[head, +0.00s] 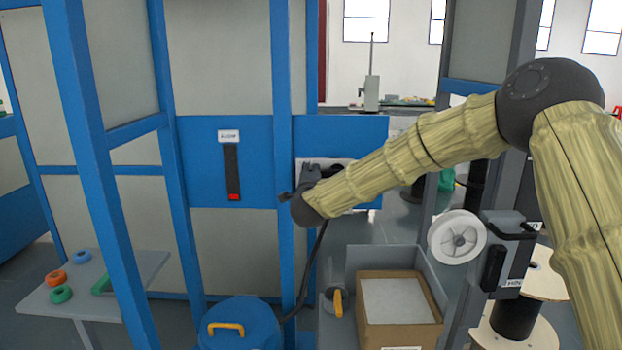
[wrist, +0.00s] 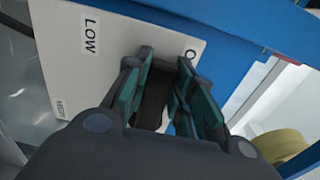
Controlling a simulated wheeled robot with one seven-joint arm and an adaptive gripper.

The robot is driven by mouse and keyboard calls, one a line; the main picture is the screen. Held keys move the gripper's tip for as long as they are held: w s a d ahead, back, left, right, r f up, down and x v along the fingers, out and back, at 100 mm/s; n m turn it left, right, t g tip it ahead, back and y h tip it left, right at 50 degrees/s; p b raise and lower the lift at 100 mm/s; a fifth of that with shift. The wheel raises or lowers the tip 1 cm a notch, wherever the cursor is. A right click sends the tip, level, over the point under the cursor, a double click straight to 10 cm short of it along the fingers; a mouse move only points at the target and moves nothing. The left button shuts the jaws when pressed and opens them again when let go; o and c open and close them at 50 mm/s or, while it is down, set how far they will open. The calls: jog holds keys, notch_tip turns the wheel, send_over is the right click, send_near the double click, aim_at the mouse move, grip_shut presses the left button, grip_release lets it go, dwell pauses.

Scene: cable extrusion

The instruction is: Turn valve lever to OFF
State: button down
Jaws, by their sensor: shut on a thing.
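The valve's white plate (wrist: 68,50) fills the upper left of the wrist view. My gripper (wrist: 164,64), with teal finger pads, is shut on the dark valve lever (wrist: 152,102). Much of the lever and its pivot are hidden by my gripper, so its exact angle is unclear. In the head view my gripper (head: 311,174) is at the white plate (head: 362,203) on the blue panel, and my arm covers most of the plate.
A black strip with a red end (head: 233,175) hangs on the blue panel to the left. Below are a blue drum (head: 240,312), a cardboard box (head: 400,335) and a white reel (head: 457,239). A side table (head: 60,318) holds several coloured rings. A blue post stands beside my gripper.

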jog(key=c, duration=1.2)
grip_release()
jog(key=s, duration=1.2)
